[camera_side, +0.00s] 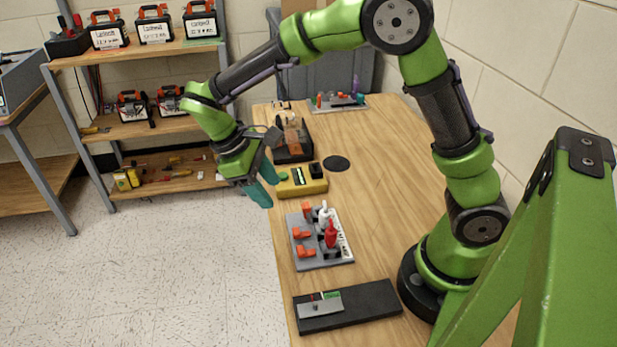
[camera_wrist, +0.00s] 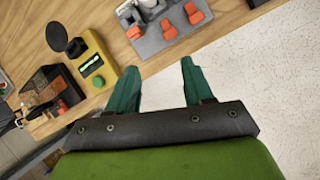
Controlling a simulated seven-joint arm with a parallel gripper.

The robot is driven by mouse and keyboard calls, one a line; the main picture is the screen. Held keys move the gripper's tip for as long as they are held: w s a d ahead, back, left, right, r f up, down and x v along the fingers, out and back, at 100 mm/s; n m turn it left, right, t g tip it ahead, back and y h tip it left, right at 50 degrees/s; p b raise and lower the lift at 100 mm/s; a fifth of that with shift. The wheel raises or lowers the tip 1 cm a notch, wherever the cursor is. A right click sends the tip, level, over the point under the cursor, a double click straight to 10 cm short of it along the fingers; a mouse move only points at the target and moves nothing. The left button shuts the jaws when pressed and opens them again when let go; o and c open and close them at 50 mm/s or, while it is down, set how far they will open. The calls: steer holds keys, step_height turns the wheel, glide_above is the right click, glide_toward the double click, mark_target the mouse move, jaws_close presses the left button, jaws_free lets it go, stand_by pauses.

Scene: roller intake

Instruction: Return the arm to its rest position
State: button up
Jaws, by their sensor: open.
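My gripper (camera_side: 266,180) hangs at the left edge of the wooden table in the side view, beside the yellow device and above its level. In the wrist view my gripper (camera_wrist: 158,88) shows two green fingers spread apart with nothing between them. The arm is mine; it reaches up from its base at the table's right and bends down to the left. The gap between the fingers shows table edge and pale floor.
The table (camera_side: 385,150) bears a yellow device (camera_side: 300,187), a grey board (camera_side: 318,258) with orange and red parts, a black tray (camera_side: 365,303), a dark open box (camera_side: 292,155) and a black disc (camera_side: 337,163). Shelves (camera_side: 150,50) stand at left. The floor (camera_side: 170,270) is clear.

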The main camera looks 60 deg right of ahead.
steer(key=s+d+r+m+t+y, duration=0.4)
steer(key=s+r+m+t, duration=0.4)
steer(key=s+r+t, duration=0.2)
step_height(320, 180, up, 2)
steer(key=shift+s+d+r+m+t+y, duration=0.1)
steer(key=shift+s+d+m+t+y, duration=0.2)
steer(key=shift+s+y, duration=0.5)
steer(key=shift+s+a, duration=0.1)
steer(key=shift+a, duration=0.05)
stand_by(0.3)
